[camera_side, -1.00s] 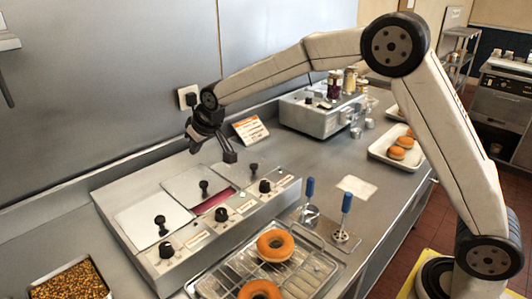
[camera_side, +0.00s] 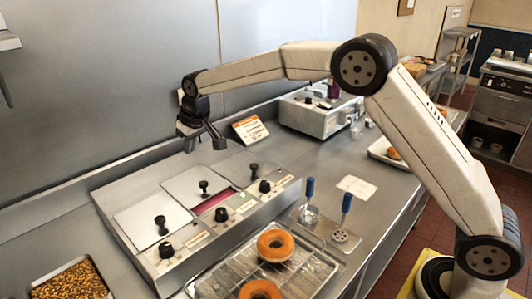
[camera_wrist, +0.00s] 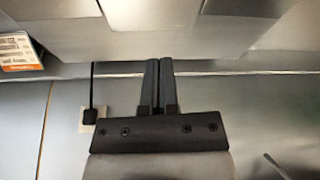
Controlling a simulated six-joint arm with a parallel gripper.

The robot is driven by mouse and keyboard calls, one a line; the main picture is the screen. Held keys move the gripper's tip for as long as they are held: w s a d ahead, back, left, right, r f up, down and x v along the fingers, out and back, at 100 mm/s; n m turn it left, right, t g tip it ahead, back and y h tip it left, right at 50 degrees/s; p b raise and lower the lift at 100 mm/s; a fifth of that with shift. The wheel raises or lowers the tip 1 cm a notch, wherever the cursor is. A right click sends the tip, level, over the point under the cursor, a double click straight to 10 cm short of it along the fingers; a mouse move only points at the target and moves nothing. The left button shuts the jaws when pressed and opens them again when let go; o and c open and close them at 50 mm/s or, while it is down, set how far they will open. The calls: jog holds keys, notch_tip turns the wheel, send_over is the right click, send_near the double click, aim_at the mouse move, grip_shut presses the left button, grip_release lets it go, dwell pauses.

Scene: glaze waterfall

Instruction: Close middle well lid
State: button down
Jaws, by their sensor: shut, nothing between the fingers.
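The glaze unit (camera_side: 140,262) has three wells in a row with flat metal lids and black knobs. The middle lid (camera_side: 180,189) sits back from the front of its well, leaving a strip of pink-red glaze (camera_side: 214,202) uncovered. Its knob (camera_side: 204,187) stands upright. The left lid (camera_side: 140,222) and right lid (camera_side: 238,172) show no glaze. My gripper (camera_side: 216,143) is raised above and behind the middle and right lids, touching nothing. In the wrist view my gripper's fingers (camera_wrist: 158,82) are together with nothing between them.
Behind the unit are the metal wall (camera_side: 110,80) and a small card (camera_side: 251,130). A sprinkle tray (camera_side: 37,290) lies at front left. A box with jars (camera_side: 312,120) stands right.

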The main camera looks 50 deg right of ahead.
aim_at(205, 188)
jog(key=x, duration=0.8)
jog(key=shift+f, duration=0.25)
jog(key=shift+s+d+f, duration=0.1)
jog(key=shift+s+d, duration=0.05)
jog(key=shift+s, duration=0.8)
jog(key=shift+s+d+f, duration=0.15)
jog(key=shift+s, duration=0.8)
jog(key=shift+s, duration=2.25)
jog(key=shift+w, duration=0.2)
jog(key=shift+w+a+r, duration=0.15)
jog(key=shift+w+r, duration=0.05)
jog(key=shift+w, duration=0.7)
jog(key=shift+w+a+r, duration=0.15)
jog(key=shift+w+a, duration=0.05)
jog(key=shift+w, duration=0.75)
jog(key=v, duration=1)
